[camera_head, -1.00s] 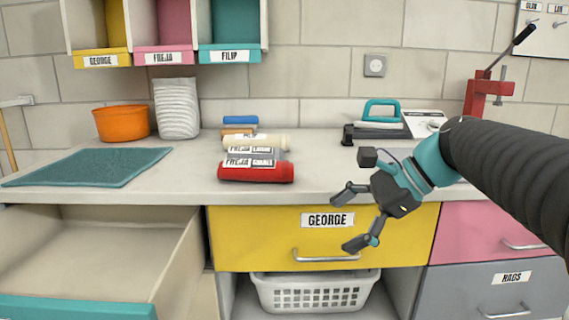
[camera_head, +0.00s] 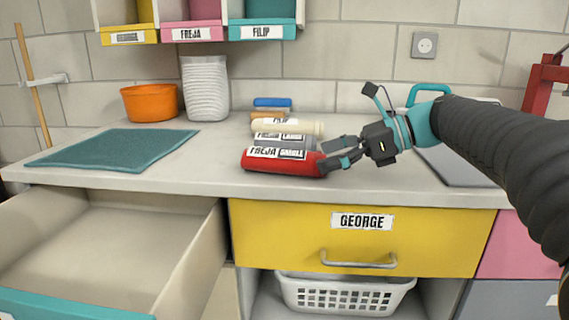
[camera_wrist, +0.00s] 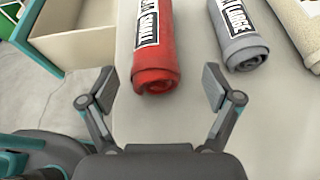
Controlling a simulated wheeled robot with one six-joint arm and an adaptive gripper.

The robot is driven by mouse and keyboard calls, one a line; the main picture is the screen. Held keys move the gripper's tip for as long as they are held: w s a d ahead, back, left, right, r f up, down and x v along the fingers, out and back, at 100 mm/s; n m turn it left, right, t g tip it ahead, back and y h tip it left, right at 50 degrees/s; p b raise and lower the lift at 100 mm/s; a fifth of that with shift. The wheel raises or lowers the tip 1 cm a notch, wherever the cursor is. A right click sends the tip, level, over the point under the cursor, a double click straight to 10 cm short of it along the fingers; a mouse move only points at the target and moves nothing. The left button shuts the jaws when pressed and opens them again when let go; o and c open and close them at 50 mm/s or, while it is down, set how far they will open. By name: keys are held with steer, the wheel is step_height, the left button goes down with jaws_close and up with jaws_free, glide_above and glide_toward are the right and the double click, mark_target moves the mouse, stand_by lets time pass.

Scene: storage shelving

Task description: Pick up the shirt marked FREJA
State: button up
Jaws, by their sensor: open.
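A red rolled shirt (camera_head: 282,162) labelled FREJA SMALL lies on the counter. It also shows in the wrist view (camera_wrist: 160,62), its near end between my fingertips. A grey rolled shirt (camera_head: 285,142) lies just behind it, its label partly hidden in the head view; LARGE is readable. The grey roll shows to the right in the wrist view (camera_wrist: 236,45). My gripper (camera_head: 334,153) is at the right end of the red roll. It is open (camera_wrist: 156,89), a finger on either side, with gaps to the roll.
A cream roll (camera_head: 290,127) and further rolls, one blue (camera_head: 272,102), lie behind. A teal mat (camera_head: 110,150), orange bowl (camera_head: 150,103) and white ribbed container (camera_head: 205,90) stand left. An open drawer (camera_head: 195,260) juts out below the counter (camera_head: 200,172).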

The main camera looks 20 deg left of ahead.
mark_target(297, 162)
steer(key=shift+s+r+x, duration=0.1)
steer(key=shift+r+x, duration=0.05)
steer(key=shift+x, duration=1.35)
steer(key=shift+s+r+x, duration=0.1)
steer(key=shift+s+x, duration=0.05)
steer(key=shift+x, duration=1.4)
steer(key=shift+w, duration=0.1)
steer(key=c, duration=1.3)
